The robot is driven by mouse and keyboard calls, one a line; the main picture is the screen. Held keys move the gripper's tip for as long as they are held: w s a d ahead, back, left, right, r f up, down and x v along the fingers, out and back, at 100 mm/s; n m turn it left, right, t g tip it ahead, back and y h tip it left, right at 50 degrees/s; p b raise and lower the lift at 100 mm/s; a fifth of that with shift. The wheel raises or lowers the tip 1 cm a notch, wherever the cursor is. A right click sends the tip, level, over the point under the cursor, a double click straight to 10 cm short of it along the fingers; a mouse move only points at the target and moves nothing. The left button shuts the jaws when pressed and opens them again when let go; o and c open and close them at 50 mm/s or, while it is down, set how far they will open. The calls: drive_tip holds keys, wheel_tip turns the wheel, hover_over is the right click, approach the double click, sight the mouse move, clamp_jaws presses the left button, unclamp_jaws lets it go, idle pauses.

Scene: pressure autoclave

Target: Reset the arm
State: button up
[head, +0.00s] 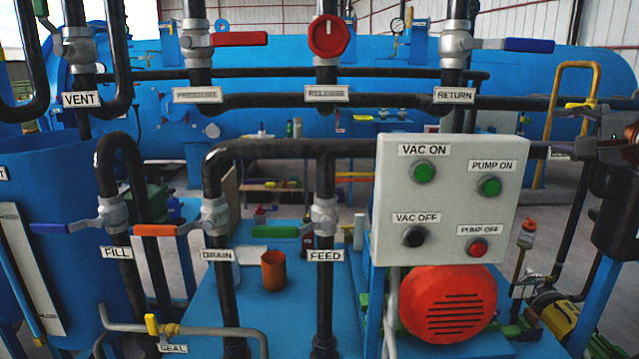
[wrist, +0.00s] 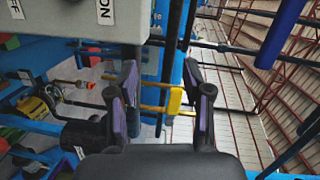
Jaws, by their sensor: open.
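My gripper (wrist: 160,76) shows in the wrist view with its two dark, purple-padded fingers spread apart. Nothing is held between them. Behind the gap, a yellow handle or bar (wrist: 174,101) and pipework show in the background. The grey control panel (wrist: 75,18) lies to the left of the fingers in the wrist view, apart from them. In the head view, a dark shape at the right edge, right of the panel (head: 447,235), looks like part of my arm, but its fingers are hard to make out there.
Labelled pipes carry a red lever (head: 240,39), a round red valve wheel (head: 328,37) and a blue lever (head: 528,45). Lower are an orange lever (head: 154,230) and a green lever (head: 275,231). A red motor (head: 448,304) sits below the panel. A blue tank (head: 50,200) stands left.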

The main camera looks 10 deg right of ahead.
drive_tip(key=w+a+f+n+g+y, duration=0.25)
drive_tip(key=a+f, duration=0.25)
drive_tip(key=a, duration=0.4)
drive_tip(key=w+a+f+n+g+y, duration=0.15)
drive_tip(key=a+f+n, duration=0.3)
drive_tip(key=a, duration=0.45)
drive_tip(key=s+a+f+n+g, duration=0.2)
drive_tip(key=s+a+f+g, duration=0.1)
drive_tip(key=a+f, duration=0.4)
drive_tip(key=s+a+f+n+g, duration=0.2)
drive_tip(key=s+a+f+g, duration=0.1)
drive_tip(key=a+f, duration=0.4)
drive_tip(key=s+f+n+g+h, duration=0.25)
drive_tip(key=s+f+g, duration=0.25)
drive_tip(key=s+f, duration=0.55)
drive_tip(key=s+f+n+g+h, duration=0.1)
drive_tip(key=s+f+n+g, duration=0.25)
drive_tip(key=s+f, duration=0.75)
wheel_tip(320, 180, up, 16)
drive_tip(key=s+p, duration=0.2)
drive_tip(key=p, duration=1)
drive_tip(key=shift+a+r, duration=0.2)
drive_tip(key=shift+a, duration=0.25)
